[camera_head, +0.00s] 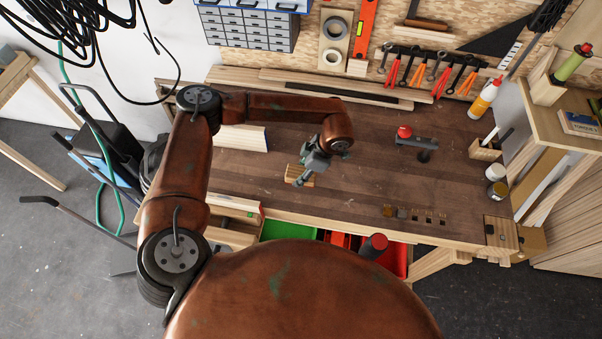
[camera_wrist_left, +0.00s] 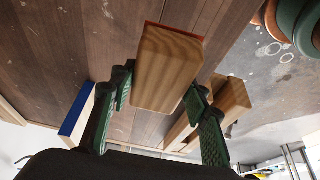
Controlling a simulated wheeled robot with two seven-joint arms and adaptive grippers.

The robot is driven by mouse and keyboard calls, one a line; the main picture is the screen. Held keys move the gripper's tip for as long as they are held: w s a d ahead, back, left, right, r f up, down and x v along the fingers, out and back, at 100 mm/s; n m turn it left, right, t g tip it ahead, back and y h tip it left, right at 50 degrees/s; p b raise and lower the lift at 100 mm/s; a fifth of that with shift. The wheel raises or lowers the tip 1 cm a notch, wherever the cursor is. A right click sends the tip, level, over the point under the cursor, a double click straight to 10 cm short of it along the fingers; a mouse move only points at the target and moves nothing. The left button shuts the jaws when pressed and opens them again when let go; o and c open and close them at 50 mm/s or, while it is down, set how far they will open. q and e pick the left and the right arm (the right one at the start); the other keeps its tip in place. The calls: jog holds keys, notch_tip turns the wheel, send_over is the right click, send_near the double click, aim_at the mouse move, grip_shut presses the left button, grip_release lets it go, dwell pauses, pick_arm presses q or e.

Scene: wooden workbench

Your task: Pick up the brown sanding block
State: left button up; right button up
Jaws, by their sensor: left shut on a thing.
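The sanding block (camera_head: 297,177) is a small pale-brown wooden block on the left-middle part of the workbench. In the left wrist view the block (camera_wrist_left: 168,70) shows plain wood grain with a thin red edge at its far end. My left gripper (camera_head: 308,168) reaches down over it, and its green fingers (camera_wrist_left: 160,95) stand on either side of the block, shut on it. Whether the block touches the bench top or is just above it I cannot tell. My right gripper is not in view.
The wooden workbench (camera_head: 370,184) is mostly clear around the block. A red-topped dark tool (camera_head: 414,140) lies to the right. A bottle (camera_head: 485,98) and jars (camera_head: 496,172) stand at the right end. Green (camera_head: 288,229) and red bins sit below the front edge.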

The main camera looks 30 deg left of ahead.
pick_arm(q)
jog(key=s+d+r+b, duration=0.1)
jog(key=s+d+r, duration=0.4)
jog(key=s, duration=0.5)
jog(key=shift+r, duration=0.9)
jog(key=shift+s, duration=0.1)
jog(key=o, duration=0.6)
jog(key=c, duration=0.4)
